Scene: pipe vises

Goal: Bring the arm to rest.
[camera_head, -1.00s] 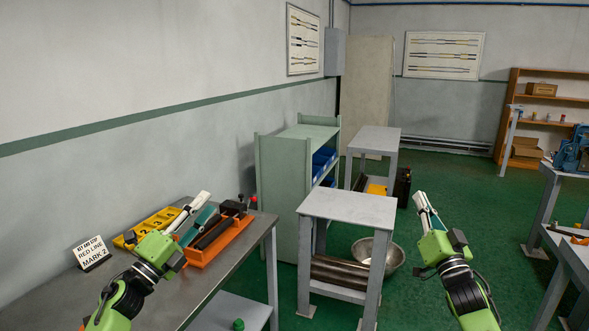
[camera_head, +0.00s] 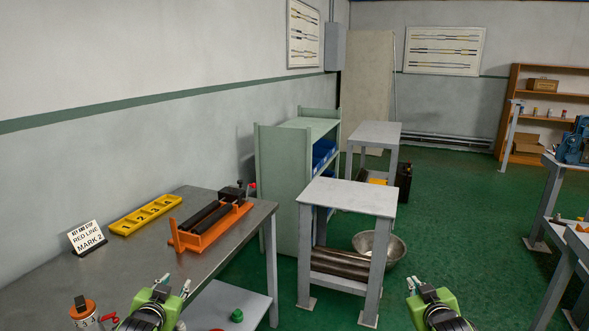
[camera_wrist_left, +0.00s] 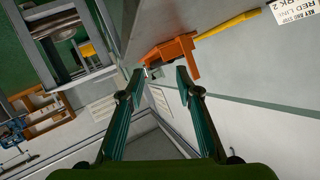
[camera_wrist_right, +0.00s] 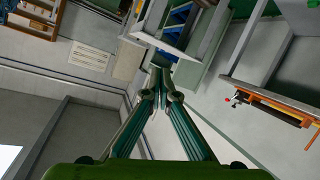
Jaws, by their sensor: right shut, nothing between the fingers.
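My left gripper (camera_head: 175,284) is low in the head view, at the front edge of the steel bench. In the left wrist view its fingers (camera_wrist_left: 160,76) stand apart with nothing held between them. My right gripper (camera_head: 418,283) is low in the head view, over the green floor to the right of the small grey table. In the right wrist view its fingertips (camera_wrist_right: 160,73) meet and hold nothing. Both grippers are apart from the objects around them, and most of both arms is out of the head view.
A small grey table (camera_head: 348,197) and a metal bowl (camera_head: 396,249) stand ahead. Green floor is free right of them.

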